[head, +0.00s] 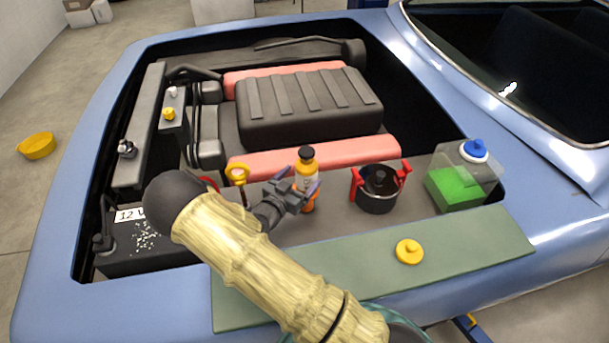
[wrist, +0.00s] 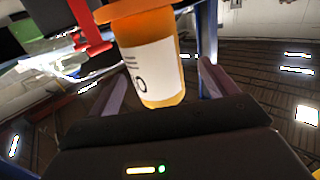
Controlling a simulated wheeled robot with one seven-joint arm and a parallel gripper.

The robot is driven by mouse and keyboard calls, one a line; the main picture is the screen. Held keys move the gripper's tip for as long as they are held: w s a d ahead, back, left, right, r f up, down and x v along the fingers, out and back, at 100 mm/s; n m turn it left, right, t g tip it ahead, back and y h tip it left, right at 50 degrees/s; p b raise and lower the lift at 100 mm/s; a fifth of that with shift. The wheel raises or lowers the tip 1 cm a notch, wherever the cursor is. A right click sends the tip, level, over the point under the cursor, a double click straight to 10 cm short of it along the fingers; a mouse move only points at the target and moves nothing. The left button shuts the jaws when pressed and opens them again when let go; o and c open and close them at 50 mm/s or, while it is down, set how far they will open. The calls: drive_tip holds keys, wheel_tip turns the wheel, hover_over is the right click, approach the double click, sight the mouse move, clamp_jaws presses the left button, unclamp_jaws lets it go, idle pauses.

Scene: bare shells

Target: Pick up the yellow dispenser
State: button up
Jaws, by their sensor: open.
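The yellow dispenser is an orange-yellow bottle (head: 306,168) with a dark cap and a pale label. It stands upright in the engine bay, in front of the red strip. My gripper (head: 307,189) is at the bottle, with its fingers open on either side of it. In the wrist view the bottle (wrist: 152,70) shows large between the two fingers of my gripper (wrist: 160,88), with a gap visible at the right finger. Whether the left finger touches it I cannot tell. The bottle's lower front is partly hidden by my gripper in the head view.
A black pot with red handles (head: 377,190) stands just right of the bottle. A yellow ring handle (head: 237,174) is close on the left. A clear tank of green liquid (head: 460,185) stands further right. A green board with a yellow cap (head: 409,251) lies along the front edge.

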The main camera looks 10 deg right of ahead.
sight(310, 147)
drive_tip(key=p+x, duration=0.2)
drive_tip(key=x, duration=0.2)
drive_tip(key=shift+d, duration=0.35)
drive_tip(key=shift+w+d+f, duration=0.2)
drive_tip(key=shift+w+d, duration=0.05)
drive_tip(key=c, duration=1.5)
drive_tip(key=shift+o, duration=0.2)
drive_tip(key=shift+r, duration=0.15)
wheel_tip(310, 147, up, 10)
drive_tip(key=shift+f+b, duration=0.1)
drive_tip(key=shift+b, duration=0.8)
